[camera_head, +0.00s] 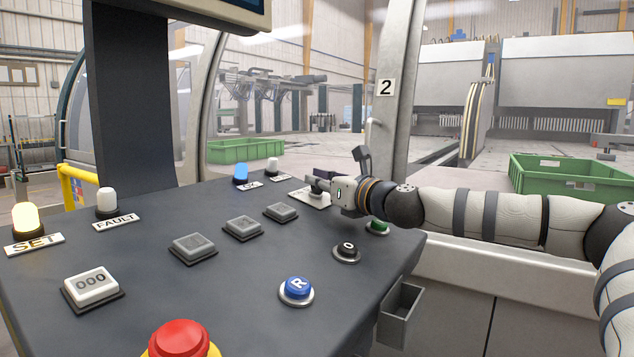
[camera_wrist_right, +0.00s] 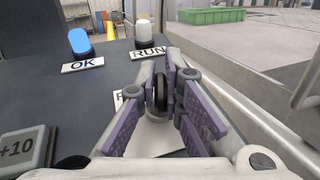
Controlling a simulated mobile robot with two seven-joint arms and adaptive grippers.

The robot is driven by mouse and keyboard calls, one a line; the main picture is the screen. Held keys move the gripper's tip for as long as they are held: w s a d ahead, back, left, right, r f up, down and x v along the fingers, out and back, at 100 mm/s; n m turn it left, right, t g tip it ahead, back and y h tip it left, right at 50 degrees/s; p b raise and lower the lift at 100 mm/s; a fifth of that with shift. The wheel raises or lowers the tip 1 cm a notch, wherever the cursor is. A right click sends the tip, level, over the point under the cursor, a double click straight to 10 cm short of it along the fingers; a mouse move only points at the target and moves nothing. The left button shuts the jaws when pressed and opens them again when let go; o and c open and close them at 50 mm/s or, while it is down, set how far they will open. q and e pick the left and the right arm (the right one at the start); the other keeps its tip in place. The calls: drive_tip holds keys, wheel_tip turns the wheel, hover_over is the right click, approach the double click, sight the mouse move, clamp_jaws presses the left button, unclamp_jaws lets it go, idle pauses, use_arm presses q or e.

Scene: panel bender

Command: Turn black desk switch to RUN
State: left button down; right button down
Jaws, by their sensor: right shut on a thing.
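The black desk switch (camera_wrist_right: 160,92) stands between the purple-padded fingers of my right gripper (camera_wrist_right: 163,98) in the right wrist view. The fingers are shut on it from both sides. Its white plate (camera_wrist_right: 152,136) lies under the fingers, which cover most of the lettering, so the switch's setting cannot be read. In the head view my right gripper (camera_head: 316,187) is at the far right part of the desk, over the white plate (camera_head: 307,199), and hides the switch. My left gripper is not in view.
Behind the switch stand a blue lit OK lamp (camera_wrist_right: 80,42) and an unlit white RUN lamp (camera_wrist_right: 143,33). Grey buttons (camera_head: 242,228), a black 0 button (camera_head: 346,250), a green button (camera_head: 377,227) and a blue R button (camera_head: 296,290) are on the desk nearby.

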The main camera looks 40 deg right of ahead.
drive_tip(key=n+y, duration=0.1)
drive_tip(key=y, duration=0.1)
drive_tip(key=n+y+b, duration=0.1)
drive_tip(key=n+y, duration=0.1)
drive_tip(key=n+g+y, duration=0.1)
drive_tip(key=n+y, duration=0.1)
drive_tip(key=shift+w+d+f+y+b, duration=0.1)
drive_tip(key=shift+w+f+y+b, duration=0.1)
drive_tip(key=shift+f+y+b, duration=0.2)
drive_tip(key=n+g+y+b, duration=0.2)
drive_tip(key=n+y, duration=0.2)
drive_tip(key=shift+g, duration=0.3)
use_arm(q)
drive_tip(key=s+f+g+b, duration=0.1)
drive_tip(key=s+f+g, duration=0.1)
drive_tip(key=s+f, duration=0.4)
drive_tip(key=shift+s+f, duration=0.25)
use_arm(e)
drive_tip(key=shift+s+r+n+g+y, duration=0.1)
drive_tip(key=shift+r+n+g+y, duration=0.05)
drive_tip(key=shift+n+g+y, duration=0.45)
drive_tip(key=shift+s+r+n+g+y, duration=0.1)
drive_tip(key=shift+n+g+y, duration=0.3)
drive_tip(key=shift+n+y, duration=0.35)
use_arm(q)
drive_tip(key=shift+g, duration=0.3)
